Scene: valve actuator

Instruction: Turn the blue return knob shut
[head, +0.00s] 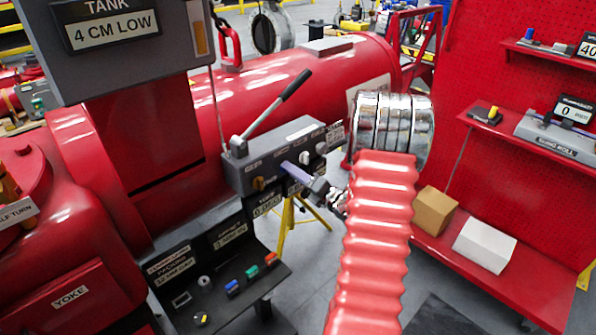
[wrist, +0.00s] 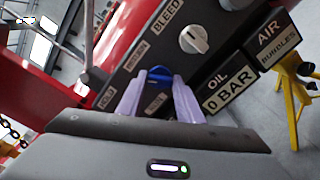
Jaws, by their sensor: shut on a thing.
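The blue return knob (wrist: 159,74) sits on the front face of the grey valve block (head: 265,162), with a RETURN label partly visible beside it. My gripper (wrist: 157,92) has its two pale purple fingers closed around the blue knob's sides. In the head view my gripper (head: 294,168) reaches the block's front from the right, and its fingers hide the knob there. The knob's exact angle is hard to tell.
A lever with a black handle (head: 293,87) rises from the block's top. An orange knob (head: 259,184) is at the block's left. Sign plates reading OIL, 0 BAR (wrist: 229,91) and AIR, BUBBLES hang below. A yellow stand (head: 290,215) is under the block.

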